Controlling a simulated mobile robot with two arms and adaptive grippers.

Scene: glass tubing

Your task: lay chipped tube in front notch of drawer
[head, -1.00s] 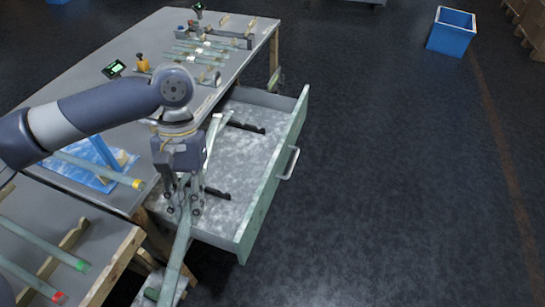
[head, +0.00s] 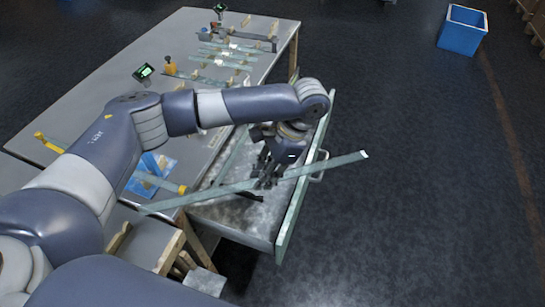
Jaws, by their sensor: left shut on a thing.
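My left gripper (head: 268,176) is shut on a long pale green glass tube (head: 325,166), gripped near its middle. The tube runs across the open drawer (head: 232,218), from over the table side at the left to past the drawer's front wall at the right. Its right end is whitish; a chip is too small to tell. The tube appears to be above the drawer floor, tilted in the picture; I cannot tell whether it touches the rim. The drawer's dark notched supports are mostly hidden by my arm and gripper. My right gripper is not in view.
Another pale tube (head: 231,158) seems to lie at the drawer's table side. Several tubes (head: 222,58) lie on supports on the grey table (head: 95,88). A blue bin (head: 462,30) stands on open floor.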

